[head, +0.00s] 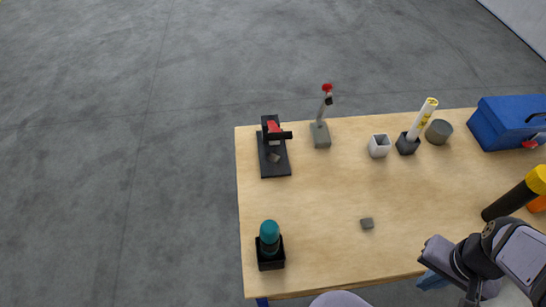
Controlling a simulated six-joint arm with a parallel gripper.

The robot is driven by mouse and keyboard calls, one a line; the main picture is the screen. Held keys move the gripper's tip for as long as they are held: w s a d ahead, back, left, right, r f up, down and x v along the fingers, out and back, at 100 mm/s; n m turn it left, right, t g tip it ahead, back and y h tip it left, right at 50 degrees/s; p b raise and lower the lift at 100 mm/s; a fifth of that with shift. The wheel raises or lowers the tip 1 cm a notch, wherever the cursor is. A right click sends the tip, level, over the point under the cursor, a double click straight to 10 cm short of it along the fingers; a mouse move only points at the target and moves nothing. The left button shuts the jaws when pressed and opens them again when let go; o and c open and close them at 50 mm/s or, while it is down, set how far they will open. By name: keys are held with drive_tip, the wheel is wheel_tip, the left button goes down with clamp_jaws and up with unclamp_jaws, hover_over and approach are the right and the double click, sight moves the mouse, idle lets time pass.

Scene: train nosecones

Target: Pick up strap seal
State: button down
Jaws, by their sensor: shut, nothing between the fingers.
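A black stand with a red part (274,157), a lever on a grey base (321,136), a white cup (379,146) and a grey cylinder (438,132) line the back. A teal-topped item (269,236) stands front left, a blue box (505,125) back right. The table's middle is clear.

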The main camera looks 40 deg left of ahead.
drive_tip(key=c, duration=1.3)
unclamp_jaws()
drive_tip(key=shift+c, duration=0.2)
